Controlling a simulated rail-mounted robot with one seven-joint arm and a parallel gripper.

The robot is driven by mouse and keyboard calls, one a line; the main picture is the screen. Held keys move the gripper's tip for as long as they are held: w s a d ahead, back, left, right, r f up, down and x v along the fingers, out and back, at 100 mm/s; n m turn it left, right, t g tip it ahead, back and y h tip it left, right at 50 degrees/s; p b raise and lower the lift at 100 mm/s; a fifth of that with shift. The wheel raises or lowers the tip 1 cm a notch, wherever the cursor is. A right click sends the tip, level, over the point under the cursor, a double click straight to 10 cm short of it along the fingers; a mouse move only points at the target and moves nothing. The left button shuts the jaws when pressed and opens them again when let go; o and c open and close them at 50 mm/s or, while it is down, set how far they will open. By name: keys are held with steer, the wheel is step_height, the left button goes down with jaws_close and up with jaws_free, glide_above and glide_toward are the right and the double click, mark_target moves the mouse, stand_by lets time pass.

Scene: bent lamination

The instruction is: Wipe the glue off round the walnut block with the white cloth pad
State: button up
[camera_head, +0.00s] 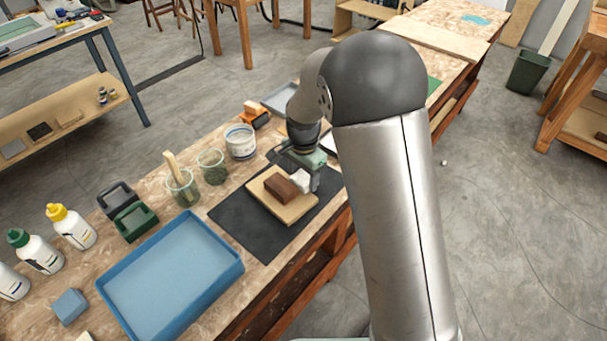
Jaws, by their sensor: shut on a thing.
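The walnut block (281,189) is dark brown and sits on a pale wooden board (291,212), which lies on a black mat (238,228). My gripper (306,181) is just right of the block, pointing down over the board. It is shut on the white cloth pad (300,177), which shows as a small white patch close beside the block. I cannot tell whether the pad touches the block or the board. Glue is too small to make out from here. My arm hides the area right of the gripper.
A blue tray (236,272) is at the front left of the mat. Glass jars (183,197), a white tub (240,150) and an orange-handled tool (256,117) stand behind the board. The bench's front edge is close to the mat.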

steer(key=shift+f, duration=0.3)
steer(key=shift+w+a, duration=0.1)
steer(key=shift+w+a+r, duration=0.1)
steer(key=shift+w+a, duration=0.4)
steer(key=shift+a, duration=0.1)
steer(key=shift+w+a, duration=0.55)
steer(key=shift+w, duration=0.1)
steer(key=shift+a, duration=0.1)
steer(key=shift+w+a+f, duration=0.2)
steer(key=shift+w+a, duration=0.25)
steer(key=shift+w, duration=0.05)
